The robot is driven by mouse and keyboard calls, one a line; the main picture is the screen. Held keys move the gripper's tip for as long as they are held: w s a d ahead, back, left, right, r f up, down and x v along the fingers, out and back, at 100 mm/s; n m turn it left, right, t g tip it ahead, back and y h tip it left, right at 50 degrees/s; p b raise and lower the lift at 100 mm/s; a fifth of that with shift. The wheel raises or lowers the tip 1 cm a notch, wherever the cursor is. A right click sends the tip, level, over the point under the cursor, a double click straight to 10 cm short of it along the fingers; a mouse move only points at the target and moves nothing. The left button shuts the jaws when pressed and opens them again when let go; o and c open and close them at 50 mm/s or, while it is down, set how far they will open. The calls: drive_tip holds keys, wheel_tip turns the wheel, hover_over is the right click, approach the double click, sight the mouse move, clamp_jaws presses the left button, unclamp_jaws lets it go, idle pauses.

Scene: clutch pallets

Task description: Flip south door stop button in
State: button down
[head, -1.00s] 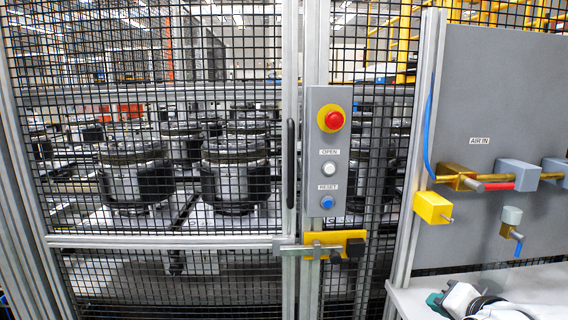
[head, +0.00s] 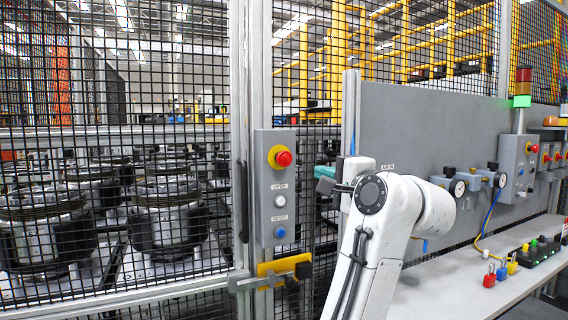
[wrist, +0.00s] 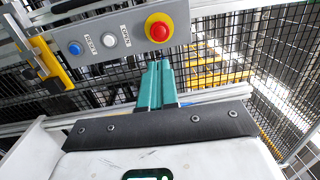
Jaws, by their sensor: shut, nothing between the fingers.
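The grey door control box (head: 276,190) hangs on the fence post by the mesh door. It carries a red stop button on a yellow collar (head: 283,158), a white OPEN button (head: 280,200) and a blue RESET button (head: 280,232). The red button (wrist: 159,31) also shows in the wrist view, just beyond my teal fingertips. My gripper (wrist: 159,66) is shut and empty, apart from the button. In the head view my gripper (head: 326,174) is to the right of the box, partly hidden by the wrist.
A yellow latch (head: 284,266) sits below the box. The grey panel (head: 420,130) and white bench (head: 450,285) are to the right. Small padlocks (head: 490,278) stand on the bench. A second red button (head: 528,147) is on a far box under a stack light.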

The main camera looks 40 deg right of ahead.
sight(286, 159)
drive_tip(key=shift+w, duration=0.1)
drive_tip(key=p+x, duration=0.3)
drive_tip(key=x, duration=1.1)
